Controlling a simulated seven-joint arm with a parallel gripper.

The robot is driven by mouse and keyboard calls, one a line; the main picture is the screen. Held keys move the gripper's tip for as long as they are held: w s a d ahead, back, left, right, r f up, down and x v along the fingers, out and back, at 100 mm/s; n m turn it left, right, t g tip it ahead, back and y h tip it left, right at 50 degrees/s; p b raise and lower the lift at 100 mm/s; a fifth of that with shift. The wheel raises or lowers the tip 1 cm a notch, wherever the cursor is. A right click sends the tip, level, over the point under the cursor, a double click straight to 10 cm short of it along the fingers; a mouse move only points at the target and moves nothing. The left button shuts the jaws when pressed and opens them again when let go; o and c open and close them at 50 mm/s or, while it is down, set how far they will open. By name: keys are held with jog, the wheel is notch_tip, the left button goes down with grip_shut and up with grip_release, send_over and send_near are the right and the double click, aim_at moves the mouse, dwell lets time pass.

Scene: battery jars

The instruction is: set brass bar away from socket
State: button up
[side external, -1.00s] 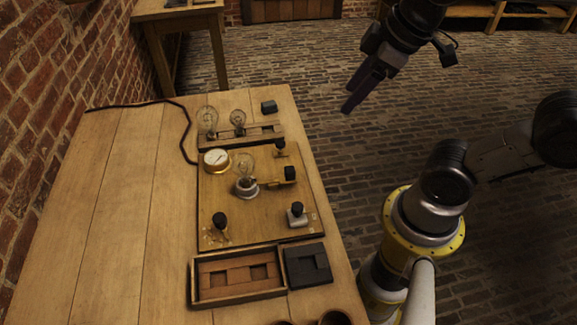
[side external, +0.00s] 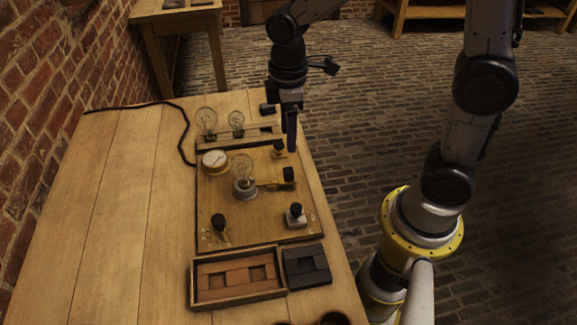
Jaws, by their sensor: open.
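The brass bar (side external: 270,184) lies on the wooden board (side external: 220,195), its left end at the round lamp socket (side external: 245,190) and its right end by a black knob (side external: 289,175). A clear bulb (side external: 243,168) stands upright in the socket. Whether the bar touches the socket is too small to tell. My gripper (side external: 291,143) is open and empty, pointing down above the board's right rear edge, up and behind the black knob. Its fingers partly overlap each other in this view.
A round gauge (side external: 215,160) and black-topped terminals (side external: 219,222) (side external: 296,211) stand on the board. Behind is a rack with two bulbs (side external: 237,121). In front are a wooden tray (side external: 238,297) and a black block (side external: 307,265). The table's left side is clear apart from a cable (side external: 184,125).

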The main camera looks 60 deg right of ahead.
aim_at(289, 170)
notch_tip(289, 170, down, 11)
jog(key=shift+f, duration=0.1)
dwell(0.3)
grip_shut()
dwell(1.4)
